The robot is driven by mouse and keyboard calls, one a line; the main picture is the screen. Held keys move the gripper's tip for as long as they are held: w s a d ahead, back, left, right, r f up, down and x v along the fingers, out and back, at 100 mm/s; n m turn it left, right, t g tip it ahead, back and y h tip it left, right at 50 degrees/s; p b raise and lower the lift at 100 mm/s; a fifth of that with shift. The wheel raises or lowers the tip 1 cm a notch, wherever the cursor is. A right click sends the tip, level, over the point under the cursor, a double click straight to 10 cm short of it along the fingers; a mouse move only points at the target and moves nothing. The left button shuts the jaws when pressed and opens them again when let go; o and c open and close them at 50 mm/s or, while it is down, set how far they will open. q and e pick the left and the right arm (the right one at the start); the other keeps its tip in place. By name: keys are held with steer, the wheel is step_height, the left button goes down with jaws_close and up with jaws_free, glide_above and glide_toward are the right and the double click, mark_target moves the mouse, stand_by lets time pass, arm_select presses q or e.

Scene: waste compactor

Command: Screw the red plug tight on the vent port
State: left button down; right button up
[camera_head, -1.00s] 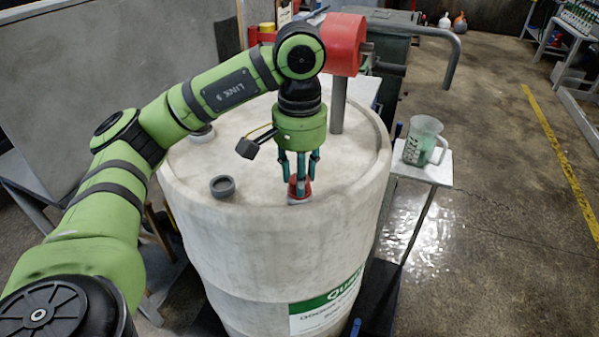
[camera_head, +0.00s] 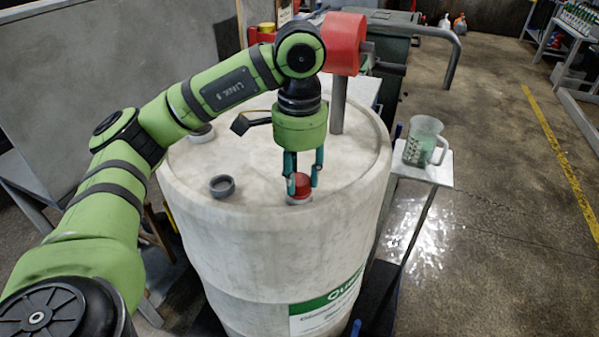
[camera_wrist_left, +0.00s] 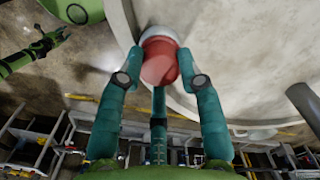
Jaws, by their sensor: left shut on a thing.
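The red plug (camera_head: 302,183) sits on the pale vent port (camera_head: 299,200) near the front edge of the drum top (camera_head: 255,180). My left gripper (camera_head: 303,186) points down over the plug and is shut on it, with teal fingers on its sides. In the left wrist view the red plug (camera_wrist_left: 160,62) is between the fingertips of my left gripper (camera_wrist_left: 163,68), against the whitish ring of the port (camera_wrist_left: 158,33). Whether the plug is fully seated cannot be told.
A grey open ring (camera_head: 222,186) stands on the drum top to the left. A red block on a grey post (camera_head: 338,105) rises behind the gripper. A measuring jug (camera_head: 422,140) stands on a small side table (camera_head: 432,172) to the right.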

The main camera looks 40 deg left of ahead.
arm_select(q)
steer(key=shift+m, duration=1.1)
steer(key=c, duration=0.7)
jaws_free()
steer(key=shift+c, duration=0.2)
steer(key=shift+c, duration=0.4)
